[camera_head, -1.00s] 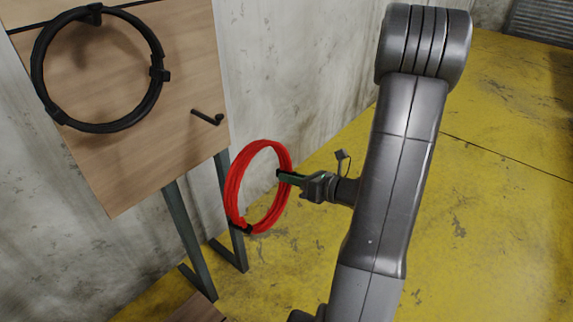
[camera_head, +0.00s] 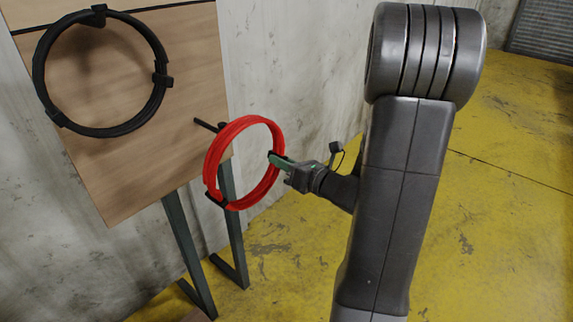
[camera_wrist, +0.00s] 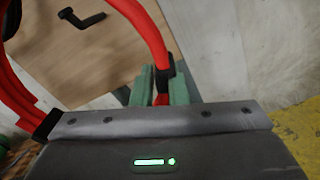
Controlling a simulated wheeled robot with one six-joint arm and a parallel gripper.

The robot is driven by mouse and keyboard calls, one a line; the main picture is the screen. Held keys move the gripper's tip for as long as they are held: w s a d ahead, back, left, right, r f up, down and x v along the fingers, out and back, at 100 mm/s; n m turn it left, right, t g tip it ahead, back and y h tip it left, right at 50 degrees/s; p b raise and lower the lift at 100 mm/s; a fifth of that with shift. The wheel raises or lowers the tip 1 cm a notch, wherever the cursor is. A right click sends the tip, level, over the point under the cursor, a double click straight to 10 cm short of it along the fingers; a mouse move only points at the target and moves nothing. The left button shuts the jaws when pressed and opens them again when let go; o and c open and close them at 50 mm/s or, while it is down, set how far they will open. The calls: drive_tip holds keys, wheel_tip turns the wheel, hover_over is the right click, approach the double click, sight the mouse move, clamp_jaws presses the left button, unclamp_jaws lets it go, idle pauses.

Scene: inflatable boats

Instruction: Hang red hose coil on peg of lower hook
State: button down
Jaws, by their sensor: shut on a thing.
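The red hose coil (camera_head: 211,165) is held up in front of the wooden board's lower right edge, its ring facing the board. My gripper (camera_head: 276,159) is shut on the coil's right side at a black band. The lower hook's peg (camera_head: 206,125) sticks out from the board, and the coil's upper left rim covers its tip in the head view. In the wrist view the peg (camera_wrist: 82,18) shows whole, with a bent end, through the coil's opening. The red coil (camera_wrist: 150,35) arches over it there, and my green fingertips (camera_wrist: 160,88) close at its band.
A black hose coil (camera_head: 40,75) hangs on the upper part of the wooden board (camera_head: 130,180). Dark metal legs (camera_head: 186,250) carry the board beside a concrete wall (camera_head: 290,60). The yellow floor (camera_head: 480,230) to the right is clear.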

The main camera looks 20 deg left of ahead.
drive_tip(key=w+a+f+b, duration=0.2)
drive_tip(key=a, duration=0.4)
drive_tip(key=w+a+f+b, duration=0.1)
drive_tip(key=w+a+f, duration=0.1)
drive_tip(key=a, duration=0.5)
drive_tip(key=shift+a+b, duration=0.25)
drive_tip(key=shift+b, duration=0.1)
idle(1.2)
drive_tip(key=shift+f, duration=0.1)
idle(0.5)
drive_tip(key=c, duration=1.3)
unclamp_jaws()
drive_tip(key=shift+c, duration=0.2)
drive_tip(key=shift+s, duration=0.1)
drive_tip(key=p+v, duration=0.1)
drive_tip(key=v, duration=1.3)
